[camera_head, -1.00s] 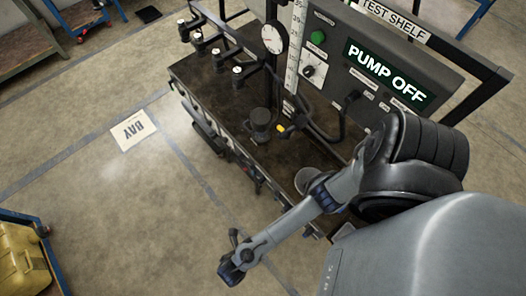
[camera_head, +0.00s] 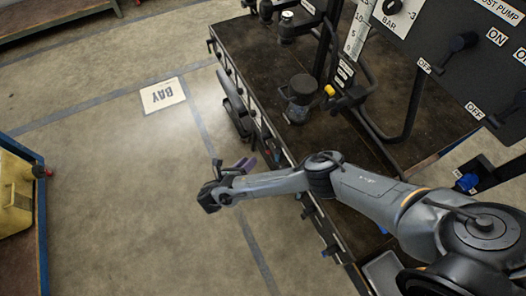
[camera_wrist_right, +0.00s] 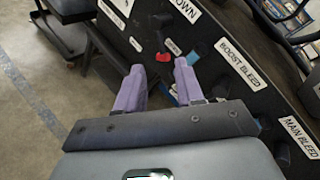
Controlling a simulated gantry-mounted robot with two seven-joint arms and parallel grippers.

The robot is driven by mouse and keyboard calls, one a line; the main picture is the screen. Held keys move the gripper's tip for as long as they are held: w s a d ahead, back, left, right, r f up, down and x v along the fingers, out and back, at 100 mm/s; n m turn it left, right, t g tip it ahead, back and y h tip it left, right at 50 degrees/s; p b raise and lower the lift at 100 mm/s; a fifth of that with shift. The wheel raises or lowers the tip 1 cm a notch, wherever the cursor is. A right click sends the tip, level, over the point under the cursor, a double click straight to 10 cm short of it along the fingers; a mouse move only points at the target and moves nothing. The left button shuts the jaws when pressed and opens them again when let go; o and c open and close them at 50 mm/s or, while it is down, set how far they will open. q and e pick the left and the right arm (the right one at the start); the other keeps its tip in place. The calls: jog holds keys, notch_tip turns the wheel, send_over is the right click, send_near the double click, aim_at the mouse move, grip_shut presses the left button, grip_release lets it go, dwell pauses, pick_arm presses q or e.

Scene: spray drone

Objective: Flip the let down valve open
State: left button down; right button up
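My right gripper (camera_head: 243,165) is beside the front side of the dark bench, below its top edge. In the right wrist view, its two purple fingers (camera_wrist_right: 159,74) are open and apart, with nothing held. A small red lever (camera_wrist_right: 163,57) shows on the black panel, in the gap between the fingertips. Contact cannot be told. My left gripper is not in view.
In the wrist view, labels read BOOST BLEED (camera_wrist_right: 240,65) and MAIN BLEED (camera_wrist_right: 299,137), with blue parts nearby. The bench top (camera_head: 245,45) carries a black round fitting (camera_head: 300,97) and a gauge panel. The floor left of the bench is clear around the BAY sign (camera_head: 162,96).

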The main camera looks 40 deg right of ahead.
jog(key=b+x, duration=0.3)
jog(key=x, duration=0.7)
jog(key=shift+d, duration=0.3)
jog(key=shift+f, duration=0.1)
grip_shut()
